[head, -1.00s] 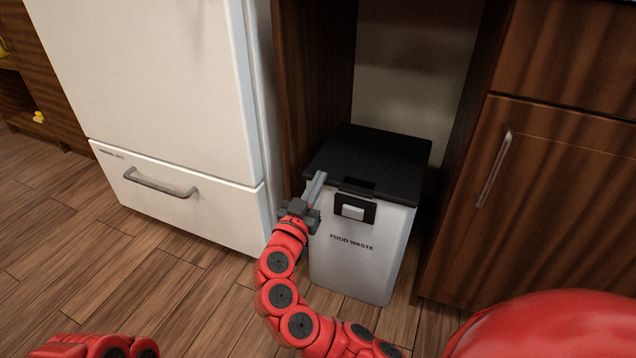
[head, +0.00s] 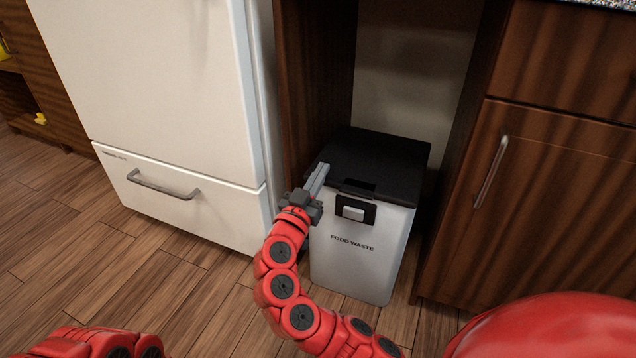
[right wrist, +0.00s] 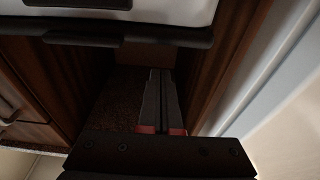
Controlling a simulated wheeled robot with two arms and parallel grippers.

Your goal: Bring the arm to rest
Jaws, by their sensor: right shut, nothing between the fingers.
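My right gripper (head: 317,180) is shut and empty. In the head view it is in front of the upper left front edge of the food waste bin (head: 352,262); I cannot tell whether it touches. Its shut fingers also show in the right wrist view (right wrist: 160,103). The bin is light grey with a black lid (head: 375,163), which is closed. My left arm (head: 95,345) shows only in part at the bottom left, and its gripper is out of view.
A white fridge (head: 150,90) with a drawer handle (head: 162,186) stands to the left of the bin. A brown wooden cabinet (head: 560,200) with a metal handle (head: 490,172) stands to the right. Wooden floor (head: 190,285) is clear in front of the fridge.

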